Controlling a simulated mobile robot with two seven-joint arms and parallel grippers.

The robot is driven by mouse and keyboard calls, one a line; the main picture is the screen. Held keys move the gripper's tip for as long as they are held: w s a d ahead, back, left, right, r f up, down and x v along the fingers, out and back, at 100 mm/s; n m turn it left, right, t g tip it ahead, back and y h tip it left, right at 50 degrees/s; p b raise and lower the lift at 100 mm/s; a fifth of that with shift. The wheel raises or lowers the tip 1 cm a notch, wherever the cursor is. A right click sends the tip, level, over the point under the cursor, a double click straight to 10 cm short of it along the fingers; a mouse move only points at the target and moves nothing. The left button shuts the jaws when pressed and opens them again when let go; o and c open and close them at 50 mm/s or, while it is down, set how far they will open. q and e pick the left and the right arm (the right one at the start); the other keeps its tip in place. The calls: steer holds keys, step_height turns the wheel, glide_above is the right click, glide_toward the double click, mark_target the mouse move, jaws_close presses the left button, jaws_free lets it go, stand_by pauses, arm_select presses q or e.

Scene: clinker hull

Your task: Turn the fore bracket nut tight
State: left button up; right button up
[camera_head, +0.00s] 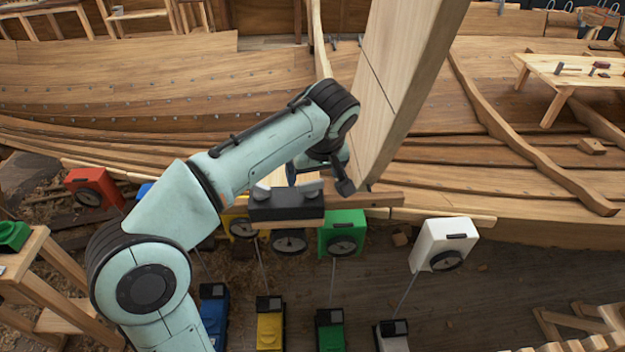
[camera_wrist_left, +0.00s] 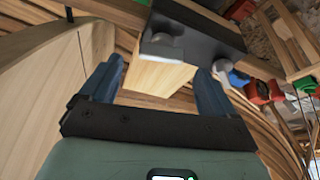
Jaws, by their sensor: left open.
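A black bracket (camera_head: 286,203) sits on a pale wooden bar below my left forearm in the head view. In the left wrist view the black bracket (camera_wrist_left: 195,32) is close, at the top centre, on the end of the wooden bar (camera_wrist_left: 160,76). A small grey rounded fitting (camera_wrist_left: 220,69) shows at its lower edge near the right finger; I cannot tell whether it is the nut. My left gripper (camera_wrist_left: 158,78) is open, its two blue fingers apart on either side of the bar. In the head view the left gripper (camera_head: 322,172) is partly hidden by its wrist. My right gripper is not in view.
A tall plank (camera_head: 400,85) rises right beside my left wrist. Below stand a red box (camera_head: 92,187), a green box (camera_head: 342,232), a white box (camera_head: 444,243) and others, on thin rods. A workbench (camera_head: 575,72) with tools stands at the upper right. The planked hull lies behind.

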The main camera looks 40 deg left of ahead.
mark_target(311, 182)
arm_select(q)
steer(key=x, duration=0.2)
steer(key=shift+s+a+f, duration=0.1)
steer(key=shift+a+f, duration=0.05)
steer(key=shift+f, duration=0.15)
steer(key=shift+w+a+f, duration=0.15)
steer(key=shift+w+f, duration=0.15)
steer(key=shift+f, duration=0.25)
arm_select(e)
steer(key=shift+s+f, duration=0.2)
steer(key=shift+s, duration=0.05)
arm_select(q)
steer(key=c, duration=1.1)
steer(key=shift+o, duration=0.2)
